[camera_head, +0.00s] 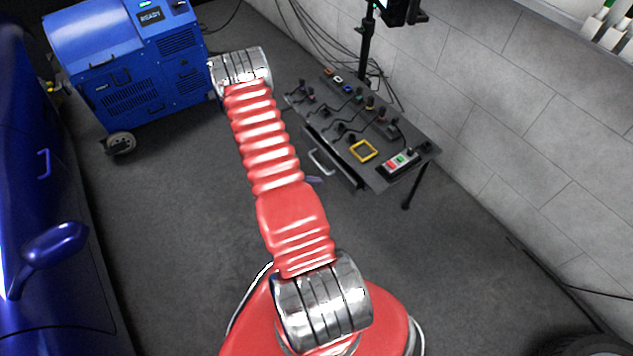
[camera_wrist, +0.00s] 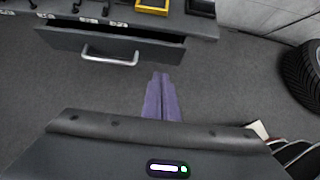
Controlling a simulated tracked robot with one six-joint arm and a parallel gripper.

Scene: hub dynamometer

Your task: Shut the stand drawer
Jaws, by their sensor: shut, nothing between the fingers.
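The stand drawer (camera_head: 333,161) sticks out from under the dark stand top (camera_head: 408,152), so it is open. Its silver bar handle (camera_head: 320,164) faces the open floor. In the wrist view the drawer (camera_wrist: 150,51) lies across the upper left, with its handle (camera_wrist: 110,59) in front and its dark inside partly showing. My gripper's purple fingers (camera_wrist: 161,76) are together and empty, to the right of the handle and apart from it in the picture. In the head view a small purple piece of my gripper (camera_head: 313,179) shows just beyond my red arm, near the drawer front.
Tools and a yellow frame (camera_head: 363,151) lie on the stand top. A blue machine (camera_head: 130,65) stands at the upper left and a blue car (camera_head: 45,220) at the left. A grey block wall (camera_head: 530,130) runs behind the stand. A tyre (camera_wrist: 302,75) stands at the right.

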